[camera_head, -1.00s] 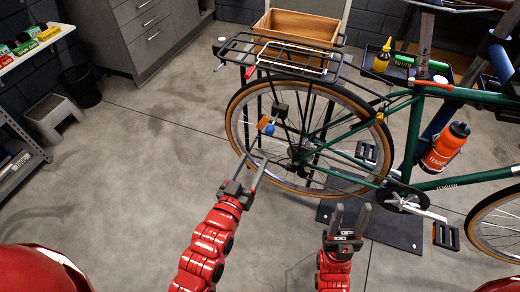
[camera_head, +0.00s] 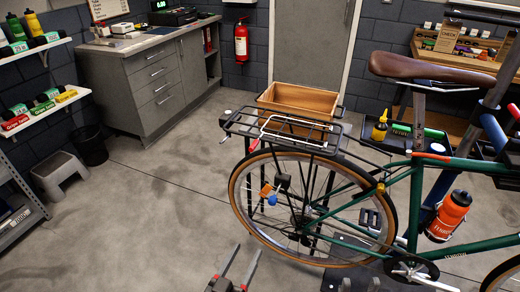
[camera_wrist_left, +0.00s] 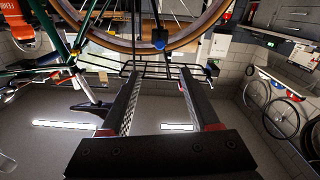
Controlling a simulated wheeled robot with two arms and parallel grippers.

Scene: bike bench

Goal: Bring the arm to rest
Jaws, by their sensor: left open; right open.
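My left gripper (camera_head: 240,262) shows at the bottom of the head view, over bare floor left of the bike's rear wheel (camera_head: 236,207). Its two fingers are apart with nothing between them. In the left wrist view, the open fingers (camera_wrist_left: 158,92) reach up the picture toward the wheel and rack, and hold nothing. The rest of both arms is out of the head view.
The green bike (camera_head: 455,249) stands at right, with a rear rack (camera_head: 285,131) and an orange bottle (camera_head: 449,216). A wooden box (camera_head: 298,100) is behind the rack. A grey stool (camera_head: 59,172) and black bin (camera_head: 91,145) stand at left. The floor between is clear.

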